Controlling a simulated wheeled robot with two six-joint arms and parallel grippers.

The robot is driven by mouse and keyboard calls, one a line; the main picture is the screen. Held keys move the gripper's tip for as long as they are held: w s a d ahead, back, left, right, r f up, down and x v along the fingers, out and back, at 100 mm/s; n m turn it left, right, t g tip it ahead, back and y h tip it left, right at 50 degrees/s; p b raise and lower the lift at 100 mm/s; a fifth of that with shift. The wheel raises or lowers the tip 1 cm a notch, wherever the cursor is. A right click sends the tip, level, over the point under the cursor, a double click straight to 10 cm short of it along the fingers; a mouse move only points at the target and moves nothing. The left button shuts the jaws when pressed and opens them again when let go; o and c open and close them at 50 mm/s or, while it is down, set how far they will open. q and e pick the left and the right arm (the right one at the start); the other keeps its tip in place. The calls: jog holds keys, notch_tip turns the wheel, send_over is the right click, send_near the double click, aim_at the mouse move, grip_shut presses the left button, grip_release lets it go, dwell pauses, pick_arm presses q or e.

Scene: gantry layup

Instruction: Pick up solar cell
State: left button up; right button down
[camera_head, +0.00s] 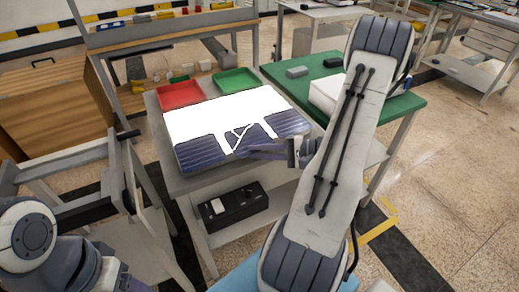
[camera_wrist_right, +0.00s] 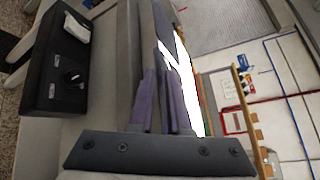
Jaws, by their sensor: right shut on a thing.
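The solar cell (camera_head: 203,154) is a dark blue, ribbed panel lying on the grey table (camera_head: 176,184). Much of its upper area shows as bright white glare, with white streaks near the middle. My right gripper (camera_head: 245,150) reaches in from the right at the panel's near edge. Its two purplish fingers also show in the right wrist view (camera_wrist_right: 162,90), close together and shut on the solar cell's edge. The exact contact is hard to see. Part of my left arm shows at the lower left, but its gripper is out of view.
A red tray (camera_head: 180,95) and a green tray (camera_head: 237,81) stand behind the panel. A black box (camera_head: 234,206) sits on the shelf below, also in the right wrist view (camera_wrist_right: 55,92). A green-topped table (camera_head: 383,107) adjoins at right; a wooden cabinet (camera_head: 50,110) stands left.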

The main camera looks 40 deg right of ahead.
jog(key=shift+s+a, duration=0.2)
jog(key=shift+s, duration=0.25)
jog(key=c, duration=0.8)
grip_release()
jog(key=shift+s+d, duration=0.1)
jog(key=v, duration=1)
jog(key=shift+s+d, duration=0.1)
jog(key=shift+d, duration=0.05)
